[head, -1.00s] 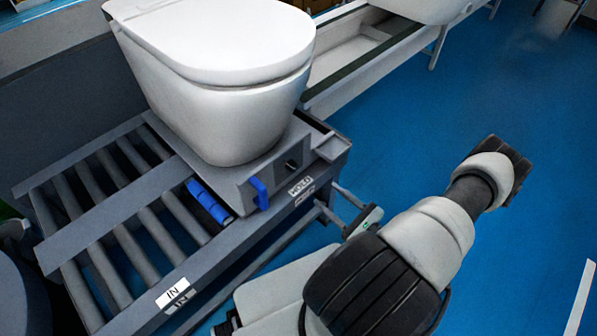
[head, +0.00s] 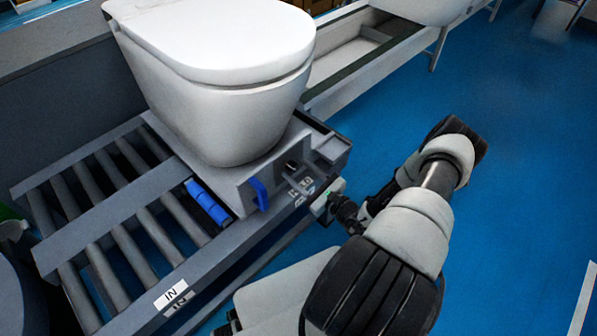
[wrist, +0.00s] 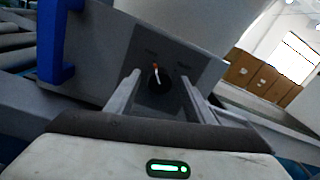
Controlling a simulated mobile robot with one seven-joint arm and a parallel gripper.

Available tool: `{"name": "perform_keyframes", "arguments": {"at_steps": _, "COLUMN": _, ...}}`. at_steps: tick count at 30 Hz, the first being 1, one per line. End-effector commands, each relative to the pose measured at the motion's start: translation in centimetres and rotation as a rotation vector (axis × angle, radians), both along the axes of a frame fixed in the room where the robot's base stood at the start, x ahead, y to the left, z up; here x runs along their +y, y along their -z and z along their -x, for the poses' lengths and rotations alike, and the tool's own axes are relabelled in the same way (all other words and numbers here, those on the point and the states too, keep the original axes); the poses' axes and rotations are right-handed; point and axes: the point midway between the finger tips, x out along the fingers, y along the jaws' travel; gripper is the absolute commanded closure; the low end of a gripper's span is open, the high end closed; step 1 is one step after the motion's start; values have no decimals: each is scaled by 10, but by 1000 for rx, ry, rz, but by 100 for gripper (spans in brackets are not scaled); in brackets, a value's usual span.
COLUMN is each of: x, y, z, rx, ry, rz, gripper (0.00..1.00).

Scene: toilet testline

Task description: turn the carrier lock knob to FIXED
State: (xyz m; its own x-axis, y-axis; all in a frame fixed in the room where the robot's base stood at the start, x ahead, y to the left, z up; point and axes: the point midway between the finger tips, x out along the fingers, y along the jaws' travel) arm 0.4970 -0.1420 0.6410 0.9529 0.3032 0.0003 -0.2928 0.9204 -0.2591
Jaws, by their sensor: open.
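The carrier (head: 234,183) is a grey block under a white toilet (head: 222,115). Its lock knob (head: 292,166) is small and dark, on the carrier's sloped face. In the wrist view the knob (wrist: 159,80) has an orange-and-white pointer aimed roughly upward in the picture. Small marks on the panel on either side of it are too blurred to read. My gripper (wrist: 160,78) is open, its two fingers to the left and right of the knob in that view; no contact shows. In the head view my gripper (head: 326,207) is just right of the carrier's front, below the knob.
A blue handle (head: 259,193) stands left of the knob and also shows in the wrist view (wrist: 57,40). A blue block (head: 207,202) lies by the rollers (head: 118,223). A rail with an "IN" label (head: 171,294) runs along the front.

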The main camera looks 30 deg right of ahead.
Motion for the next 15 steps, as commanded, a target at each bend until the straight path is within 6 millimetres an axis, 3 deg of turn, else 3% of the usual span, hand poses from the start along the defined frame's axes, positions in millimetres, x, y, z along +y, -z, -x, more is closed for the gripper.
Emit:
{"name": "perform_keyframes", "arguments": {"at_steps": 3, "x": 0, "y": 0, "z": 0, "rx": 0, "ry": 0, "rz": 0, "gripper": 52}}
{"name": "perform_keyframes", "arguments": {"at_steps": 10, "x": 0, "y": 0, "z": 0, "rx": 0, "ry": 0, "rz": 0, "gripper": 90}}
{"name": "perform_keyframes", "arguments": {"at_steps": 15, "x": 0, "y": 0, "z": 1, "rx": 2, "ry": 0, "rz": -5, "gripper": 93}}
